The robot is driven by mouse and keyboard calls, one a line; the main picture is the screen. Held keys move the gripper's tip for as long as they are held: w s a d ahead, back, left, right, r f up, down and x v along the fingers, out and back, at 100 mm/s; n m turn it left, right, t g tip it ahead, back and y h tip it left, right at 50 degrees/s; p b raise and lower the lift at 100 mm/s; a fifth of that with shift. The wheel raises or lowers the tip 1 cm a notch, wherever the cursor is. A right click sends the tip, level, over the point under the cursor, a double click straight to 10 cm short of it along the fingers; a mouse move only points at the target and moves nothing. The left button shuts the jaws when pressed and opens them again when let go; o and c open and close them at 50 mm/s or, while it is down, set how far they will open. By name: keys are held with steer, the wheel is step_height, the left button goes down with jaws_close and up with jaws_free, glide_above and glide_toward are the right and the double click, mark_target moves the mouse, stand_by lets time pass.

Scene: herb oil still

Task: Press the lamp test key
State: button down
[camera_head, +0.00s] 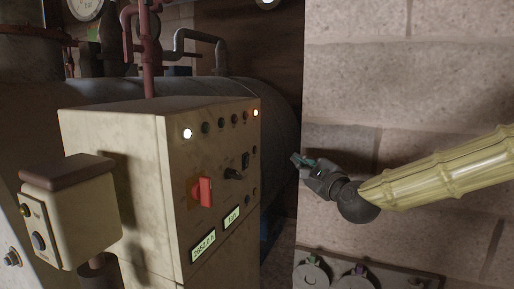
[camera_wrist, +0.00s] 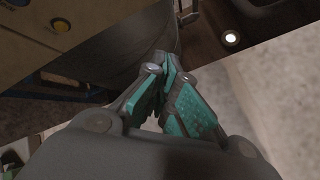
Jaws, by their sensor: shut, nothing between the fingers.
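The beige control cabinet (camera_head: 110,130) stands at the centre-left in the head view. Its front has a row of small lamps; the far left lamp (camera_head: 187,133) and far right lamp (camera_head: 255,113) are lit, the ones between dark. Below are a red rotary handle (camera_head: 201,192), a black knob (camera_head: 233,174) and small dark buttons or switches near the right edge. I cannot tell which part is the lamp test key. My gripper (camera_head: 298,160) is right of the cabinet and apart from it, before the wall. In the wrist view its teal-padded fingers (camera_wrist: 168,66) are closed and empty.
A smaller box (camera_head: 75,222) with a brown top and buttons stands left of the cabinet. A large tank (camera_head: 270,112) and red pipe (camera_head: 150,50) are behind. A block wall (camera_head: 400,70) is at right, with a low fixture plate (camera_head: 395,278). Open space separates gripper and cabinet.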

mark_target(256, 150)
steer(key=shift+r, duration=0.65)
steer(key=w+a, duration=0.2)
steer(key=a, duration=0.6)
steer(key=shift+w+a+p, duration=0.2)
steer(key=shift+w+p, duration=0.1)
steer(key=shift+w, duration=0.05)
steer(key=shift+a+f, duration=0.1)
stand_by(1.2)
steer(key=shift+w+a, duration=0.15)
steer(key=shift+a, duration=0.15)
